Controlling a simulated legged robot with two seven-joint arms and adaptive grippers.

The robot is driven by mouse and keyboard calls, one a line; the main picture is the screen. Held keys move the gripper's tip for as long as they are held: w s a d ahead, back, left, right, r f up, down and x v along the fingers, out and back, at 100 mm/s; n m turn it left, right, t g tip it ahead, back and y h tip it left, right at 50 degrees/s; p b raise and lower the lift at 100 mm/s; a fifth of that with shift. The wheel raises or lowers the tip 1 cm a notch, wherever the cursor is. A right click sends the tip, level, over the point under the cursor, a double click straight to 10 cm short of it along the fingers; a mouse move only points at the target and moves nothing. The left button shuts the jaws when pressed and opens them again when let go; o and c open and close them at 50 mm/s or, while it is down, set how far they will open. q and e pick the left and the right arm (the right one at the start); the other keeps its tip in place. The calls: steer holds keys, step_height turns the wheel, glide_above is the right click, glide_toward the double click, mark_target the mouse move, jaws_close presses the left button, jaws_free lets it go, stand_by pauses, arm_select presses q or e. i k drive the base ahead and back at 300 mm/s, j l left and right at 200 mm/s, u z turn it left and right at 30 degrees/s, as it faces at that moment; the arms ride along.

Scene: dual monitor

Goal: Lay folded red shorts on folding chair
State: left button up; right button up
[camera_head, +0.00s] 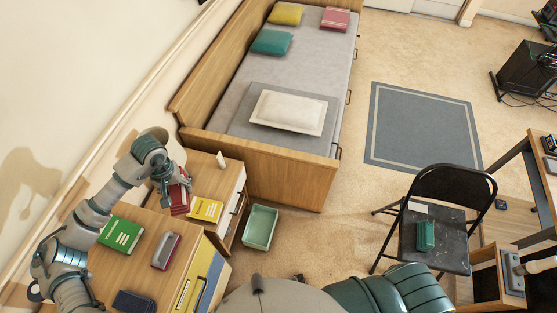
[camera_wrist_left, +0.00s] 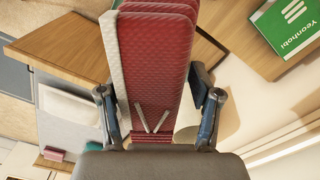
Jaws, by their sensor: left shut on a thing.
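The folded red shorts (camera_head: 179,198) are in my left gripper (camera_head: 177,177), above the wooden cabinet at the left. In the left wrist view the red shorts (camera_wrist_left: 158,60) show textured red layers, a pale band along one side and two pale drawstring ends. The fingers of my left gripper (camera_wrist_left: 160,112) are on either side of them. The black folding chair (camera_head: 447,252) stands open at the right, far from the shorts. A green object (camera_head: 426,236) and a small white piece (camera_head: 417,207) lie on its seat.
Beside the shorts lies a yellow book (camera_head: 206,210); a green book (camera_head: 121,235) and a red-grey case (camera_head: 166,251) lie nearer. A green bin (camera_head: 260,227) stands on the floor. A bed (camera_head: 285,160) is behind. A desk edge (camera_head: 541,150) is right of the chair.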

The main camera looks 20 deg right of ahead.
mark_target(441, 241)
steer(key=z, duration=2)
